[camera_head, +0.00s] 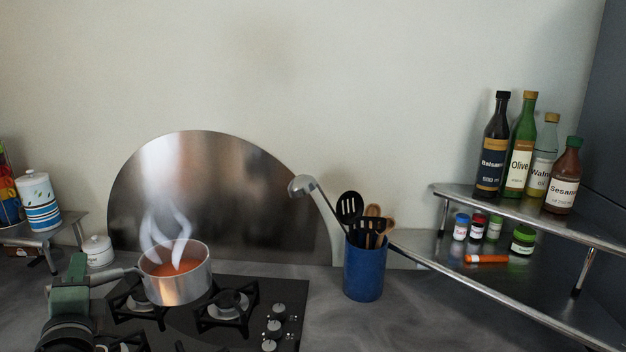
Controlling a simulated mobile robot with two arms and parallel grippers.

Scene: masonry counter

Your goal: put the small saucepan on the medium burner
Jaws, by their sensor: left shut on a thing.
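The small saucepan (177,283) is silver, holds an orange-red liquid and gives off white steam. It is upright at the back left of the black gas hob (262,294), over or on the back left burner (134,305); I cannot tell whether it touches the grate. Its handle (114,275) points left. My left gripper (88,280) is at the handle's left end and shut on it. A back right burner (229,304) is bare beside the pan. The front burners are mostly cut off at the bottom edge. My right gripper is not in view.
A blue utensil crock (364,271) with a ladle stands right of the hob. A metal corner shelf (457,204) holds bottles and small jars. Control knobs (274,328) line the hob's right side. A steel splashback (260,200) stands behind; a white lidded pot (97,251) is at left.

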